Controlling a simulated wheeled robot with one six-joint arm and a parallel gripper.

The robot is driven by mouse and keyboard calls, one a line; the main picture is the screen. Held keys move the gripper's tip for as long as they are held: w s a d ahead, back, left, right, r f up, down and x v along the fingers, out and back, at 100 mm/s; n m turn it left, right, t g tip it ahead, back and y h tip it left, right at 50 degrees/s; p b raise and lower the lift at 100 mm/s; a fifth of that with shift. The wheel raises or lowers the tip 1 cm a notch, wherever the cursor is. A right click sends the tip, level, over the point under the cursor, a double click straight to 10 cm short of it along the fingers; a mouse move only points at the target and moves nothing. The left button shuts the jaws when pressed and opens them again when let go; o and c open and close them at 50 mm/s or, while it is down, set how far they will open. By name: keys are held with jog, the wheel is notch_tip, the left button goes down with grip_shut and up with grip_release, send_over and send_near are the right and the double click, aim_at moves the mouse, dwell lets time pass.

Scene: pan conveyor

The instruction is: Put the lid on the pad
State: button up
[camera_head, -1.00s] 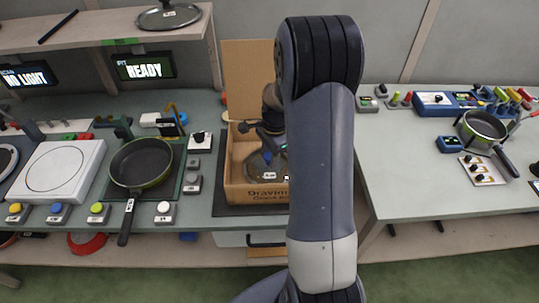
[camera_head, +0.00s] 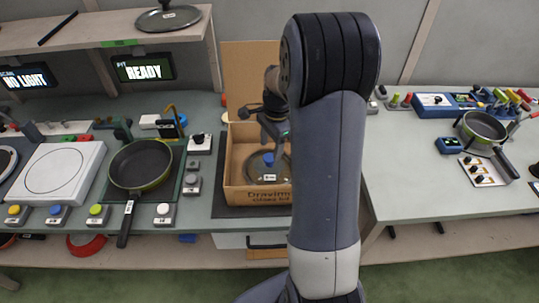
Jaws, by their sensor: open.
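A clear round lid (camera_head: 262,179) with a blue knob (camera_head: 268,159) lies inside an open cardboard box (camera_head: 258,197) on the counter. My gripper (camera_head: 279,143) is over the box, just above and right of the knob. It is open, with nothing visible between its fingers. My arm hides the right side of the box. Another lid (camera_head: 185,17) with a dark knob lies on the upper shelf. A white square plate with a ring mark (camera_head: 52,190) lies at the left; I cannot tell if it is the pad.
A dark pan (camera_head: 140,166) with a green rim sits left of the box, its handle over the counter's front edge. Buttons line that edge. The right table (camera_head: 420,190) holds a second pan (camera_head: 484,127) and tools, with bare space at its front left.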

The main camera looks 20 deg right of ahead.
notch_tip(320, 180, up, 7)
jog(key=shift+d, duration=0.4)
